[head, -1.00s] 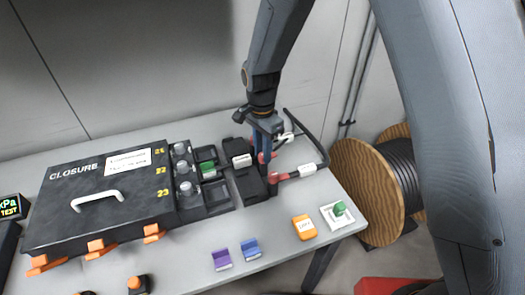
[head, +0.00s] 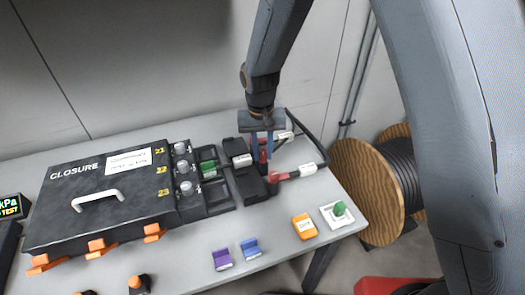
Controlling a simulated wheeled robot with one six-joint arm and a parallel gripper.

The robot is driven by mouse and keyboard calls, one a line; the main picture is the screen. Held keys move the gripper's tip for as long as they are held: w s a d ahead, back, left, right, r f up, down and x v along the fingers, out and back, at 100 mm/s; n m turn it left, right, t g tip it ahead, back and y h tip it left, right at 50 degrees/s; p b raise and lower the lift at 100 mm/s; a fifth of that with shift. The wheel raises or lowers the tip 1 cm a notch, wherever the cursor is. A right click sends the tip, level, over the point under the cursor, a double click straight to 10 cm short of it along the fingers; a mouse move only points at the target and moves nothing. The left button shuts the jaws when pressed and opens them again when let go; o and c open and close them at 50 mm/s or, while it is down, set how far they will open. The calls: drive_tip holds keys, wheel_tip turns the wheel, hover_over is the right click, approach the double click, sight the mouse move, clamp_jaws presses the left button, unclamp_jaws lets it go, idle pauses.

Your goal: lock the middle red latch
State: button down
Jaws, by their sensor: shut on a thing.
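My gripper (head: 262,156) points straight down over the black splice blocks right of the closure. Its two blue fingers stand on either side of a red latch (head: 263,157) and are shut on it. The fingers and wrist hide part of this latch and the block behind it. Another red latch (head: 274,177) lies just in front, at the end of a cable with a white sleeve (head: 308,168).
A black closure (head: 130,205) with orange clips fills the left of the table. Grey-capped posts and a green piece (head: 208,168) stand beside it. Purple (head: 222,259), blue (head: 250,249) and orange (head: 304,227) pieces lie in front. A black cable loops close right of my gripper.

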sight(263, 155)
drive_tip(key=n, duration=1)
drive_tip(key=shift+n, duration=0.4)
drive_tip(key=shift+s+n, duration=0.1)
drive_tip(key=shift+n, duration=2)
drive_tip(key=c, duration=1.5)
unclamp_jaws()
drive_tip(key=shift+s+r+b, duration=0.15)
drive_tip(key=shift+r+b, duration=1.05)
drive_tip(key=shift+r, duration=2.75)
